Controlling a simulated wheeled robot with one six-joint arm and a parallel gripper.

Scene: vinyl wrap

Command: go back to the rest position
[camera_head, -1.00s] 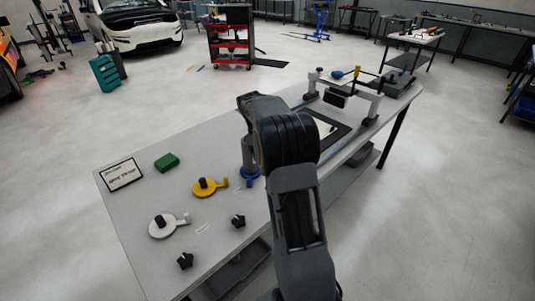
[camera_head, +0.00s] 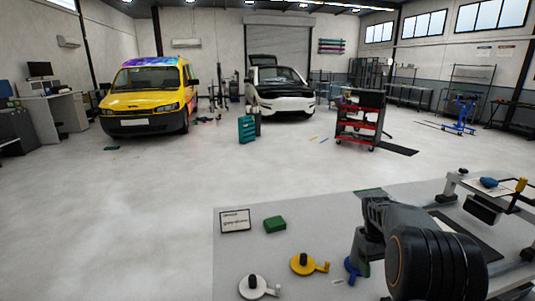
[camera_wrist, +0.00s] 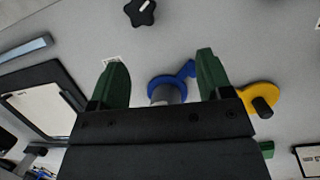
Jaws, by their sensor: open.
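My gripper (camera_wrist: 163,82) is open in the wrist view, its two green fingers spread apart above the grey table (camera_head: 235,258). A blue ring piece with a short handle (camera_wrist: 186,70) lies below, seen between the fingers. A grey cylinder rises at its middle; I cannot tell whether the fingers touch anything, but nothing looks clamped. In the head view the blue piece (camera_head: 351,268) is partly hidden by my arm, and my fingertips are hidden.
A yellow disc (camera_head: 304,266), white disc (camera_head: 251,289), green block (camera_head: 274,224) and framed sign (camera_head: 235,221) sit on the table. A stand (camera_head: 483,207) is at right. A red tool cart (camera_head: 358,124) and vehicles stand beyond open floor.

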